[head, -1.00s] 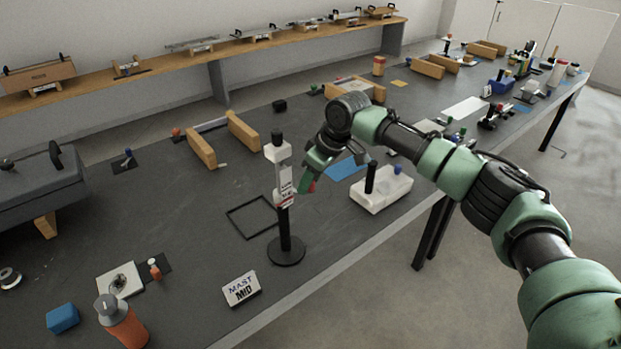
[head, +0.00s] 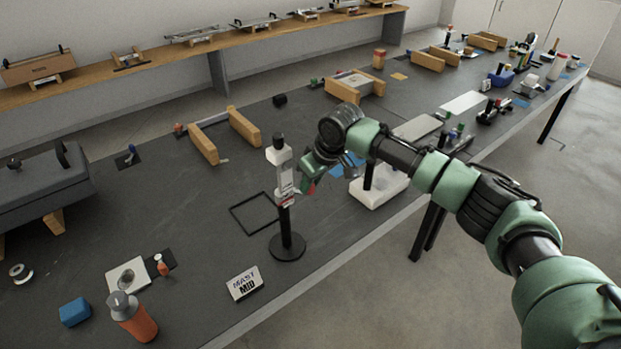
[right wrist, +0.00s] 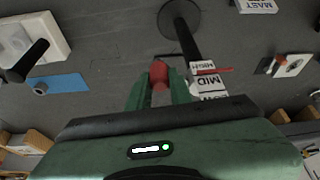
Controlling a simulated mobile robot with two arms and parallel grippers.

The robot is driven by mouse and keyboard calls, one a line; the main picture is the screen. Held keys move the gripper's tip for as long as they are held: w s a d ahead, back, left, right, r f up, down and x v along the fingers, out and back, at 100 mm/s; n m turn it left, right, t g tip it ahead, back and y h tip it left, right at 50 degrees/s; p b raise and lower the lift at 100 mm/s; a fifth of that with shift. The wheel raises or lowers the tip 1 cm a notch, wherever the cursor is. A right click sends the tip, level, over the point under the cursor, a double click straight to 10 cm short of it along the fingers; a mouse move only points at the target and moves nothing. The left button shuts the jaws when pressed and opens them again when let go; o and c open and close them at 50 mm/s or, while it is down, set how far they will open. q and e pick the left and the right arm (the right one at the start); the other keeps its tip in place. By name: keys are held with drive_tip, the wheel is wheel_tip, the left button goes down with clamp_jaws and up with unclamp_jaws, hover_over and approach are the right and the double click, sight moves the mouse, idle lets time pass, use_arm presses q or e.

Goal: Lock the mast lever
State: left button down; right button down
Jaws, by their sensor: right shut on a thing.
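The mast (head: 285,222) stands upright on a round black base, with a white block and black knob at its top. It also shows in the right wrist view (right wrist: 186,40), beside a white scale (right wrist: 207,82) marked with MID and other partly hidden words. The lever's inner end is hard to make out. My left gripper is out of view.
A card reading MAST MID (head: 244,284) stands in front of the mast. A white block (head: 378,188) with a black post is close to the right, partly behind my arm. A black square outline (head: 254,213) lies behind-left. An orange bottle (head: 134,318) stands at front left.

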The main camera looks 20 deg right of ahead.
drive_tip(key=c, duration=1.3)
unclamp_jaws()
drive_tip(key=shift+o, duration=0.2)
drive_tip(key=shift+r, duration=0.1)
drive_tip(key=b+v, duration=0.2)
drive_tip(key=v, duration=0.5)
drive_tip(key=shift+r, duration=0.3)
drive_tip(key=shift+s, duration=0.1)
